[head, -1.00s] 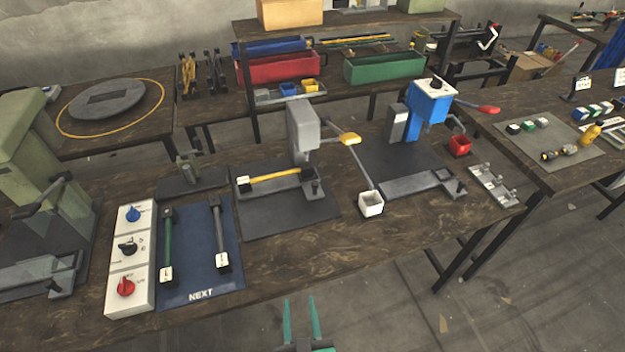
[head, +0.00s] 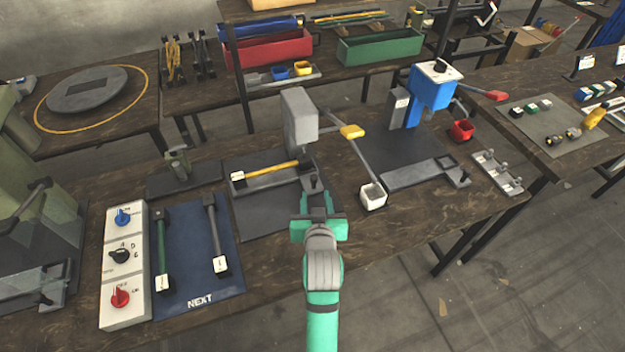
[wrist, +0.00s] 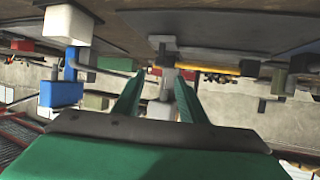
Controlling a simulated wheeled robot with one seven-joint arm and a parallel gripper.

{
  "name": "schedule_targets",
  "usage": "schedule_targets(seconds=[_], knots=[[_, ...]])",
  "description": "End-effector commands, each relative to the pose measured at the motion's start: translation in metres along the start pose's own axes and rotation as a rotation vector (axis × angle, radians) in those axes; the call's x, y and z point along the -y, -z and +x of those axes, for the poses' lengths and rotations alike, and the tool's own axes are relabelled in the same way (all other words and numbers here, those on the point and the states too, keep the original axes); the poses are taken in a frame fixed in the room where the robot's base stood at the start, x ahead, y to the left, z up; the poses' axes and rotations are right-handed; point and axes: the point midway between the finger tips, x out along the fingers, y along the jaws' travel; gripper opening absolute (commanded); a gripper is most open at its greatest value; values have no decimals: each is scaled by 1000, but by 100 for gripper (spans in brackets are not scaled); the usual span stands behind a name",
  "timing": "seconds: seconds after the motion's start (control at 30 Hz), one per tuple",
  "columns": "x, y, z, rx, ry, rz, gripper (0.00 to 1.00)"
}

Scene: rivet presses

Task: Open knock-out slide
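The grey press (head: 299,115) stands mid-table on a dark mat. A low grey slide (head: 268,181) runs across its base, with a yellow-handled rod (head: 271,171) along it and a small dark upright knob (head: 314,183) at its right end. My gripper (head: 317,203) is open and empty, low in front of that right end, fingers pointing at it. In the wrist view, which looks upside down, my fingers (wrist: 160,98) are spread apart, with the grey knob end (wrist: 164,45) just beyond, between them. I see no contact. The nearest slide parts are partly hidden by my gripper.
A blue mat (head: 190,255) with two bars and a white control box (head: 122,265) lie left. The blue press (head: 432,87) stands right. The front table edge is clear.

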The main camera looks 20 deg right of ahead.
Motion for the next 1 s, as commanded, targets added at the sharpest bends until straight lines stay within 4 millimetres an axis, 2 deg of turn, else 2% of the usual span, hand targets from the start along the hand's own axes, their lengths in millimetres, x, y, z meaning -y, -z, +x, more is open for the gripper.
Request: schedule_targets(seconds=[0.3,0.5,0.7,0.97,1.0], knots=[[0,1,55,-1,0,0,38],[1,1,82,-2,1,-1,38],[0,0,95,-1,0,0,38],[3,0,96,-1,4,-2,38],[4,0,96,-2,5,-2,36]])
